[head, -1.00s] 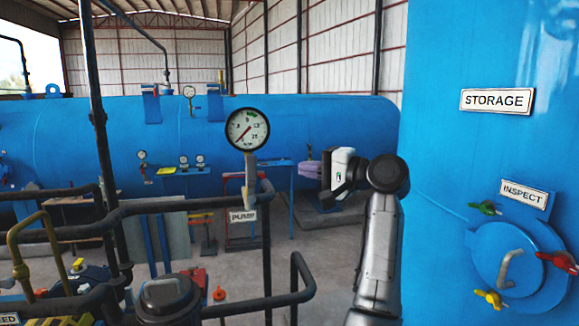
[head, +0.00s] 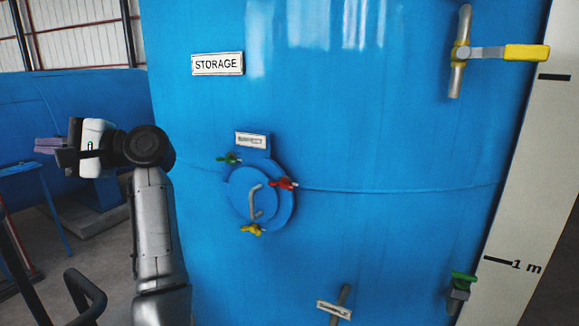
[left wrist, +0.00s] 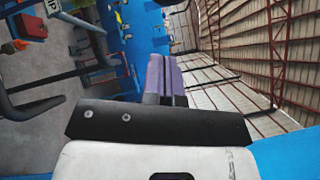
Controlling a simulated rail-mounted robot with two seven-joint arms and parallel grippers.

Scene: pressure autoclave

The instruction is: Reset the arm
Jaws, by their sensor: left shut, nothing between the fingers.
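My left gripper (head: 46,146) is at the left of the head view, raised in front of the far blue vessel and to the left of the storage tank. Its purple fingers are together and empty, pointing left. In the left wrist view the fingers (left wrist: 166,80) also show side by side with nothing between them. My left arm (head: 158,235) stands up from below with its elbow bent, apart from the tank as far as I can tell. My right gripper is in neither view.
The big blue storage tank (head: 330,120) fills the middle. It carries a round inspection hatch (head: 240,196) with green, red and yellow wing nuts, and a yellow-handled valve (head: 524,53). A white level scale (head: 530,180) stands at right. A dark pipe (head: 90,300) is at lower left.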

